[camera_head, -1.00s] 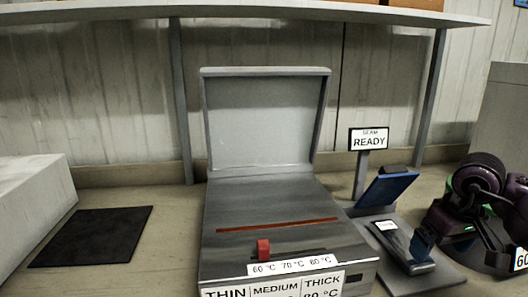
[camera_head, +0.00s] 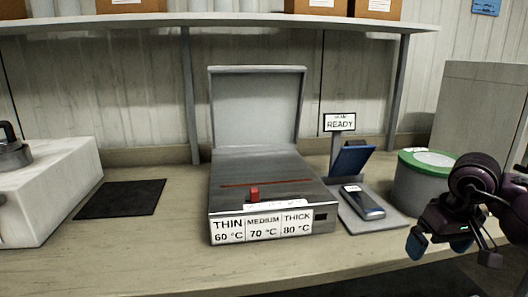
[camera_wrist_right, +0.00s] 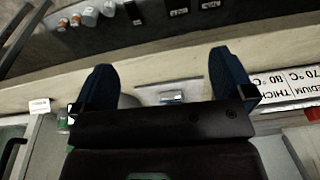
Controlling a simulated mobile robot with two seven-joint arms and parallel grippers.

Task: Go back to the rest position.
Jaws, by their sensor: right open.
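My right gripper (camera_head: 440,244) is at the right in the head view, in front of the bench's front edge and clear of the things on it. Its two blue fingers are apart, with nothing held between them; they also show spread in the right wrist view (camera_wrist_right: 163,85). My left gripper is in neither view. The grey sealer (camera_head: 262,170) stands mid-bench with its lid raised and a red slider (camera_head: 254,194) on its front. A dark handheld device (camera_head: 364,203) lies on a grey base beside it, in front of a tilted blue panel (camera_head: 352,160).
A sign reading READY (camera_head: 340,122) stands behind the panel. A grey tub with a green rim (camera_head: 427,158) stands behind my right arm. A black mat (camera_head: 120,199) and a white block (camera_head: 48,185) are at left. A shelf (camera_head: 230,20) with boxes runs above.

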